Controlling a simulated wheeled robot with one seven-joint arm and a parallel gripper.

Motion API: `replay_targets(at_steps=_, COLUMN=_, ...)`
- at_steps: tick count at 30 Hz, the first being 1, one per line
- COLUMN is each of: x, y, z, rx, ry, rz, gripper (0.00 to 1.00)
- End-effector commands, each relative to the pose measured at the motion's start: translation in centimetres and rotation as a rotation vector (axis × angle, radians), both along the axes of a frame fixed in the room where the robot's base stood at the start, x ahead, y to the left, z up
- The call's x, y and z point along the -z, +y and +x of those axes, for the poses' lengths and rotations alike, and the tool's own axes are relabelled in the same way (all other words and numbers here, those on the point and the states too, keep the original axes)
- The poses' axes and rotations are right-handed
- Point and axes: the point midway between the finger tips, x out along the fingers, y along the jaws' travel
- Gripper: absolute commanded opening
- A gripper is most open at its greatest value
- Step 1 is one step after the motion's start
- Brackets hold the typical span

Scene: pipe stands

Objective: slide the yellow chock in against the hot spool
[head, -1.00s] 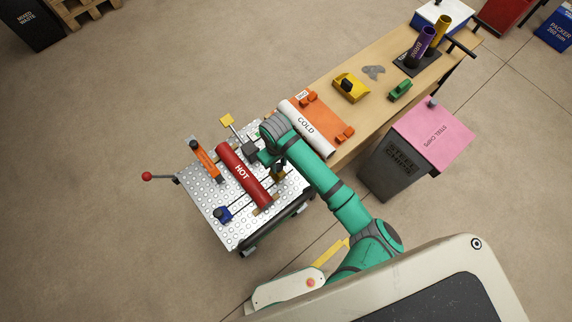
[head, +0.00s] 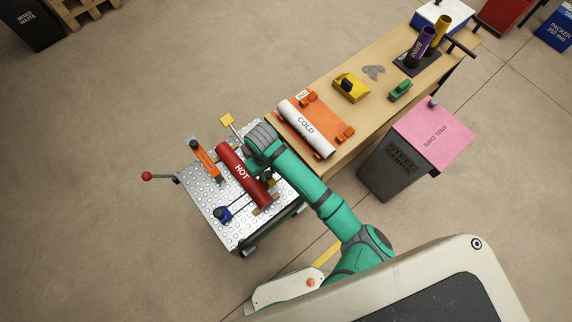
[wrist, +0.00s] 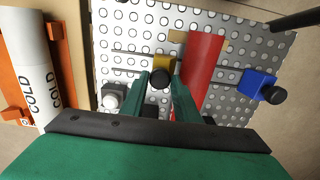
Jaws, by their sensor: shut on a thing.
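The red hot spool (head: 243,175) lies across the perforated metal table; it also shows in the wrist view (wrist: 203,65). The yellow chock (wrist: 163,63), with a black knob (wrist: 160,78), stands on the table at the spool's left side in the wrist view. My gripper (wrist: 161,84) is shut on the chock at its knob, one finger on each side.
A blue chock (wrist: 258,86) with a black knob stands apart across the spool. An orange clamp (head: 205,160) and a yellow-ended lever (head: 228,121) stand on the table. The white cold spool (head: 306,128) lies on an orange rack on the wooden bench (head: 345,150) alongside.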

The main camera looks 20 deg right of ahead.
Motion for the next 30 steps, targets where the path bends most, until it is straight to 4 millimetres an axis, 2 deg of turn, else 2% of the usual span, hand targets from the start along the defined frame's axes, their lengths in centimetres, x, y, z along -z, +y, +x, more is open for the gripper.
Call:
replay_targets(at_steps=4, x=0.0, y=1.0, z=-0.3, rx=-0.001, ry=0.001, rz=0.004, gripper=0.2)
replay_targets(at_steps=15, x=0.0, y=1.1, z=-0.4, rx=0.0, ry=0.002, rz=0.002, gripper=0.2)
replay_targets(at_steps=23, x=0.0, y=2.1, z=-0.8, rx=-0.004, ry=0.004, rz=0.001, gripper=0.2)
replay_targets(at_steps=24, x=0.0, y=2.0, z=-0.8, rx=-0.003, ry=0.004, rz=0.001, gripper=0.38)
replay_targets(at_steps=25, x=0.0, y=2.0, z=-0.8, rx=-0.003, ry=0.004, rz=0.001, gripper=0.45)
replay_targets(at_steps=30, x=0.0, y=2.0, z=-0.7, rx=-0.002, ry=0.003, rz=0.001, gripper=0.47)
